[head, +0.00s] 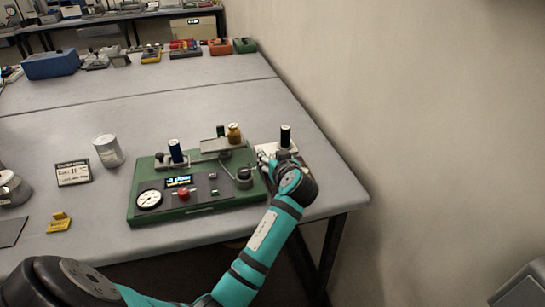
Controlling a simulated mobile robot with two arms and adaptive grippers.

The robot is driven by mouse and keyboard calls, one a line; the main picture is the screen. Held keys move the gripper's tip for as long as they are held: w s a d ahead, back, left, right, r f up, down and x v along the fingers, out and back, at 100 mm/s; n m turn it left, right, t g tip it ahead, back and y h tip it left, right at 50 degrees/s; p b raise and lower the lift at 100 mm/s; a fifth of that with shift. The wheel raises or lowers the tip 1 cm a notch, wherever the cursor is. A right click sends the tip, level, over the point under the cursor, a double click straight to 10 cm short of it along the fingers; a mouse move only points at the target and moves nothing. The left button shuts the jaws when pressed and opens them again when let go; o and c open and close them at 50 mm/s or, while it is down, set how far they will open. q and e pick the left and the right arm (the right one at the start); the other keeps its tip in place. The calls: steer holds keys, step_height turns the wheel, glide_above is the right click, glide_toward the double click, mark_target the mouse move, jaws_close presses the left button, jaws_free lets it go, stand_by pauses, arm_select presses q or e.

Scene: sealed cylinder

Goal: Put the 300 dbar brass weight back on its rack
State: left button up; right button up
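A brass weight (234,133) stands upright on a flat grey plate (214,145) at the back of the green instrument (150,187). Its marking is too small to read. A pale base (291,149) with a black upright cylinder (285,136) stands just right of the instrument; I cannot tell whether it is the rack. My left gripper (266,160) is low between the instrument's right side and this base, in front of and right of the brass weight and apart from it. The wrist hides much of the gripper, so its opening is unclear. My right gripper is not in view.
A wall runs along the right.

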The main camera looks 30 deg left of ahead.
arm_select(q)
steer(key=shift+w+a+f, duration=0.1)
steer(key=shift+a, duration=0.15)
steer(key=shift+d+r, duration=0.2)
steer(key=shift+d, duration=0.1)
steer(key=p+v, duration=0.3)
steer(key=v, duration=0.7)
steer(key=shift+s+d+r+p, duration=0.1)
steer(key=shift+s+d+p, duration=0.05)
steer(key=shift+s+p, duration=0.25)
steer(key=shift+s+d+r, duration=0.15)
steer(key=shift+s+d, duration=0.1)
steer(key=shift+d, duration=0.1)
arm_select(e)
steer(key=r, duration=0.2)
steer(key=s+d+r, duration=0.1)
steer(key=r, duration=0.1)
